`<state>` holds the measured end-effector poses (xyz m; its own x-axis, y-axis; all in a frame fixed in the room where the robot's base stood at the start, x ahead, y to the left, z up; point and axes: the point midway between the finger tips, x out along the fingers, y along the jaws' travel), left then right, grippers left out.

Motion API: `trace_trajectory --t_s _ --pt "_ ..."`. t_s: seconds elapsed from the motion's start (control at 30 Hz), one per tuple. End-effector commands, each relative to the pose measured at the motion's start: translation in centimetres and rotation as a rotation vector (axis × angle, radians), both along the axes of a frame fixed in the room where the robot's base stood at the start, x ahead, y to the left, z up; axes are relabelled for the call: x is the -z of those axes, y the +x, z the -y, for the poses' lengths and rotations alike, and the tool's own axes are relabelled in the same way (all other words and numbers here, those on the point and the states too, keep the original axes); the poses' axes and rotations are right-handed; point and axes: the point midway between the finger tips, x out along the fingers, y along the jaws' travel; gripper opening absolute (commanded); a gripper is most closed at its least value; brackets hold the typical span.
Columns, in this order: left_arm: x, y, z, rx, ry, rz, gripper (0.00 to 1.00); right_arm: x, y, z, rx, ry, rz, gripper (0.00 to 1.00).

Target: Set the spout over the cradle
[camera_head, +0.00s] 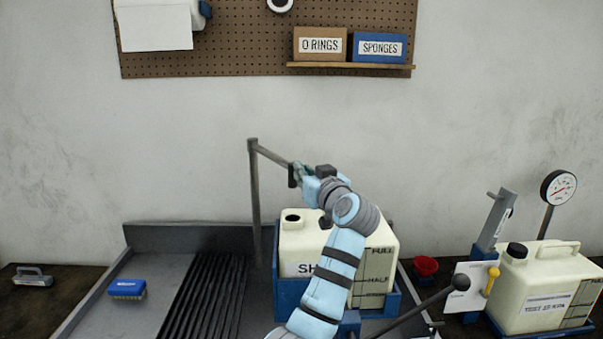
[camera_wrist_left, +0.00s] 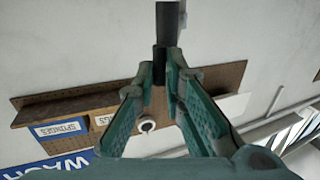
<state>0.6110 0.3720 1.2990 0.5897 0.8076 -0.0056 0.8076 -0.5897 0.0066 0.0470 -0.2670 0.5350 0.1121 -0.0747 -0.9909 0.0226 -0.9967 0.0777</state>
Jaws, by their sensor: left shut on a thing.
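The spout (camera_head: 272,156) is a grey horizontal pipe on an upright grey post (camera_head: 255,200) at the sink's back. My left gripper (camera_head: 298,173) is at the spout's right-hand end; in the left wrist view its green fingers (camera_wrist_left: 165,65) are shut on a dark bar (camera_wrist_left: 168,25). A short dark piece (camera_head: 292,177) hangs down beside the gripper, roughly above the open black-rimmed mouth (camera_head: 292,218) of a cream tank (camera_head: 300,243). The tank stands in the blue cradle (camera_head: 288,297), partly hidden by my left arm. My right gripper is not in view.
A shelf with boxes (camera_head: 320,45) is above.

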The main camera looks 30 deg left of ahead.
Motion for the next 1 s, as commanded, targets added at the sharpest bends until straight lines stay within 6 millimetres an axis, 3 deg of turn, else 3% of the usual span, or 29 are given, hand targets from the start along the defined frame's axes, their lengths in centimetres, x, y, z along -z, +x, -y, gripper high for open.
trace_trajectory --t_s 0.03,0.13,0.17,1.0 --pt "-0.85 0.22 0.25 0.016 0.007 0.019 0.12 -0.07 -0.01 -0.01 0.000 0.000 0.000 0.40" --pt "-0.81 0.19 0.21 0.015 0.008 0.018 0.28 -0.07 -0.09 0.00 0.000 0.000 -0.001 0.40" --pt "-0.76 0.17 0.15 0.014 0.007 0.018 0.29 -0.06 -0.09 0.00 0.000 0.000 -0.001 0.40" --pt "-0.31 -0.16 0.60 0.012 0.005 0.011 0.29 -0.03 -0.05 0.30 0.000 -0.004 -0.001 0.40"
